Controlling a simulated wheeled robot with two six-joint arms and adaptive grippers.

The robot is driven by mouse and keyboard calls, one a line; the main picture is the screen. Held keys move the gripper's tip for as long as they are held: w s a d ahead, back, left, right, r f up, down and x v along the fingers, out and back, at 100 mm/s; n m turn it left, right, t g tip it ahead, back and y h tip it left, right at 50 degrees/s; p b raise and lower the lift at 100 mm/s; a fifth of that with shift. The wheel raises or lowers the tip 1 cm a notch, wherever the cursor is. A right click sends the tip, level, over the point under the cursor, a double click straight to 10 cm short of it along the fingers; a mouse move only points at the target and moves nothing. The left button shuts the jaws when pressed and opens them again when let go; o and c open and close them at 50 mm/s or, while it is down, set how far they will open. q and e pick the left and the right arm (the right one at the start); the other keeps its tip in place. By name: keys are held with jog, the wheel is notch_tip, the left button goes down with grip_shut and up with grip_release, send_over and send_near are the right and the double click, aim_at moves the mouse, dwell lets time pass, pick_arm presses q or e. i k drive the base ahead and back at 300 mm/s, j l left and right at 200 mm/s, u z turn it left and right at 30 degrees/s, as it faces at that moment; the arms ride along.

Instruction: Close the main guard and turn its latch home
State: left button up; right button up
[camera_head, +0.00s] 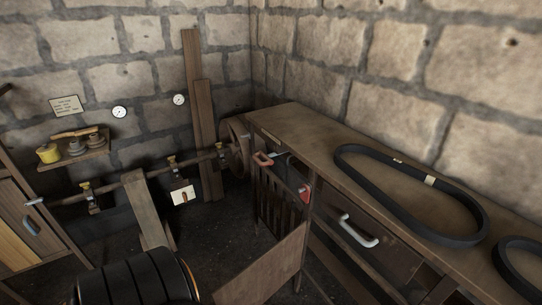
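A dark slatted wooden panel (276,207), which may be the main guard, stands upright at the left end of the workbench. A red piece (305,193) sits near its upper right corner, and a red-orange handle (263,158) lies above its top edge. I cannot tell which of these is the latch or how it is turned. A plain wooden board (267,268) stands tilted in front, lower in the view; I cannot tell whether it is part of the guard. Neither of my grippers shows.
The workbench (330,145) runs along the right wall and bears a large black belt (408,198) and a second belt (520,268). A drawer with a pale handle (358,231) is below. A line shaft (130,178) runs along the left wall. Dark floor (215,235) is open between.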

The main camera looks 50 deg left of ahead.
aim_at(261, 279)
jog(key=j+z, duration=0.15)
jog(key=j, duration=0.3)
jog(key=k+j+z, duration=0.15)
jog(key=j, duration=0.3)
jog(key=j+z, duration=0.15)
jog(key=j, duration=0.25)
jog(key=k+j+z, duration=0.2)
jog(key=j, duration=0.25)
jog(key=k+j+z, duration=0.15)
jog(key=j, duration=0.25)
jog(key=i, duration=0.05)
